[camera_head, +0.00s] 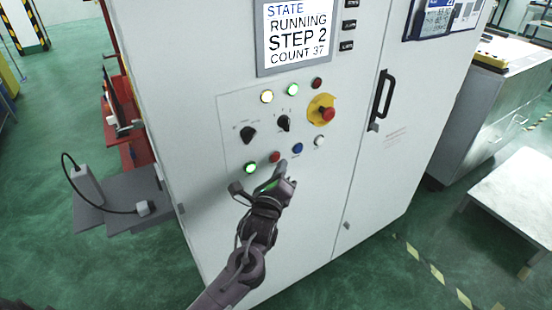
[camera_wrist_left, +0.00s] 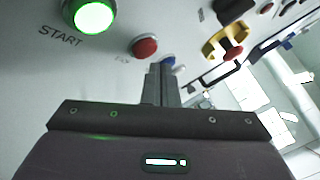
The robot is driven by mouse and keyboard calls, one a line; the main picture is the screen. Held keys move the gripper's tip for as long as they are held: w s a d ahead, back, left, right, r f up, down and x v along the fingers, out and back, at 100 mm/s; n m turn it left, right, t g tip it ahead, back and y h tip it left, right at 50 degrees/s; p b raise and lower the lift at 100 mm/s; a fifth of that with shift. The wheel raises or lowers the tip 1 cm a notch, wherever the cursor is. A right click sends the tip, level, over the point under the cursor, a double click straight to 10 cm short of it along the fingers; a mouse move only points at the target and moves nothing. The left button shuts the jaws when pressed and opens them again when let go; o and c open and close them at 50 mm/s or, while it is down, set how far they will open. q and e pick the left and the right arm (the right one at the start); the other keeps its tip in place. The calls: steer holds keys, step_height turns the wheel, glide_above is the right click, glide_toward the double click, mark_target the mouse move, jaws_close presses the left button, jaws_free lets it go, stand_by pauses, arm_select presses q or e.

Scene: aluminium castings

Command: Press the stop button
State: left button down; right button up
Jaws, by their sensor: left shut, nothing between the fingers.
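A small red button (camera_head: 275,156) sits in the bottom row of the cabinet panel, between the lit green button and the blue button. In the left wrist view the red button (camera_wrist_left: 145,46) is right of the lit green button marked START (camera_wrist_left: 94,14); its own label is too blurred to read. My left gripper (camera_head: 286,168) is shut and empty, its tips just right of and below the red button. In the wrist view the closed fingertips (camera_wrist_left: 161,68) partly cover the blue button (camera_wrist_left: 168,61). Whether they touch the panel I cannot tell. My right gripper is out of view.
A red mushroom button on a yellow base (camera_head: 327,113) sits higher right. Two black selector knobs (camera_head: 284,122) are above the bottom row. The screen (camera_head: 297,34) reads RUNNING, STEP 2, COUNT 37. A black door handle (camera_head: 383,94) stands out at right.

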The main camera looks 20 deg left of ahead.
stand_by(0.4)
arm_select(q)
steer(key=shift+w+a+p, duration=0.25)
steer(key=shift+a+p, duration=0.05)
steer(key=shift+a, duration=0.05)
steer(key=shift+w+a, duration=0.3)
steer(key=shift+a, duration=0.05)
stand_by(0.7)
steer(key=shift+s+d, duration=0.1)
steer(key=shift+s+d+p, duration=0.45)
steer(key=shift+d+p, duration=0.1)
steer(key=shift+p, duration=0.05)
steer(key=shift+d, duration=0.1)
